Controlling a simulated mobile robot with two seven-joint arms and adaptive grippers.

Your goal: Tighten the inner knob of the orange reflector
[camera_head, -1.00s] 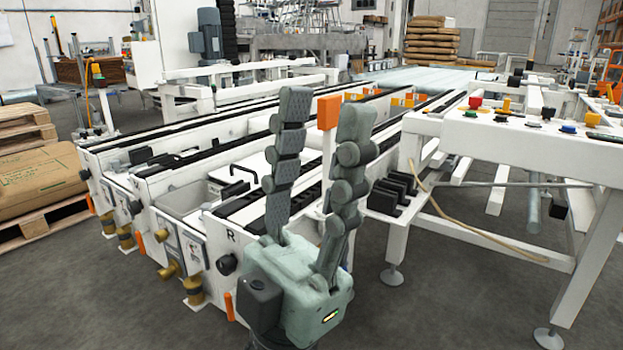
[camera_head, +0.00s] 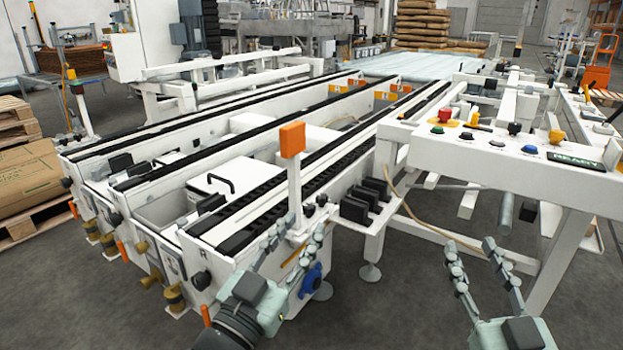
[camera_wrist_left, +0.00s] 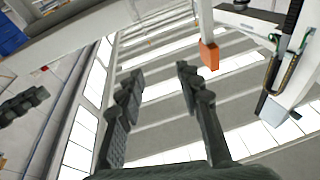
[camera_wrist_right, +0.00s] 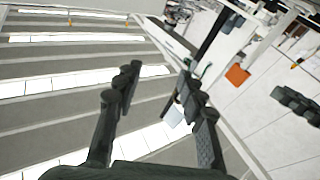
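The orange reflector (camera_head: 292,139) is an orange block on top of a white upright post at the near right end of the conveyor. Small dark knobs (camera_head: 308,210) sit low beside the post; I cannot tell which is the inner one. My left gripper (camera_head: 303,232) is open and empty, fingers up, just in front of the post's base. In the left wrist view an orange block (camera_wrist_left: 209,55), apparently the reflector, hangs beyond the right finger. My right gripper (camera_head: 470,250) is open and empty, further right. An orange block (camera_wrist_right: 237,75) also shows in the right wrist view.
A white control panel (camera_head: 480,150) with coloured buttons stands on legs at the right. The white conveyor with black rails (camera_head: 250,215) fills the middle. Black blocks (camera_head: 355,210) sit right of the post. A blue knob (camera_head: 310,280) is low behind the left gripper.

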